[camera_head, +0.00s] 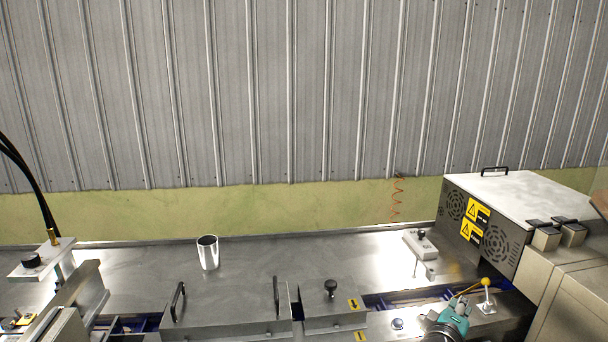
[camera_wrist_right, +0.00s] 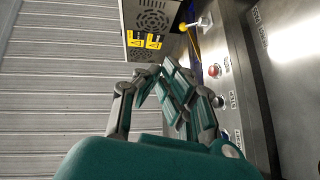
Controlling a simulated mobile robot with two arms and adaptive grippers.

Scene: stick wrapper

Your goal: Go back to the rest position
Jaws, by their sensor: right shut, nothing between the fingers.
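My right gripper (camera_head: 459,304) shows at the lower right of the head view, teal and grey, beside a lever with a yellow ball knob (camera_head: 486,282). In the wrist view my right gripper (camera_wrist_right: 160,75) has its fingers closed together with nothing between them. The yellow lever (camera_wrist_right: 184,26) shows just beyond the fingertips in that view. I cannot tell whether the fingers touch it. My left gripper is in neither view.
A steel machine table (camera_head: 330,252) spans the front. A white cup (camera_head: 208,253) stands on it at left. A grey box with yellow warning labels (camera_head: 472,222) stands at right. Handled covers (camera_head: 228,315) lie in front. Red and other buttons (camera_wrist_right: 214,71) are near my right gripper.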

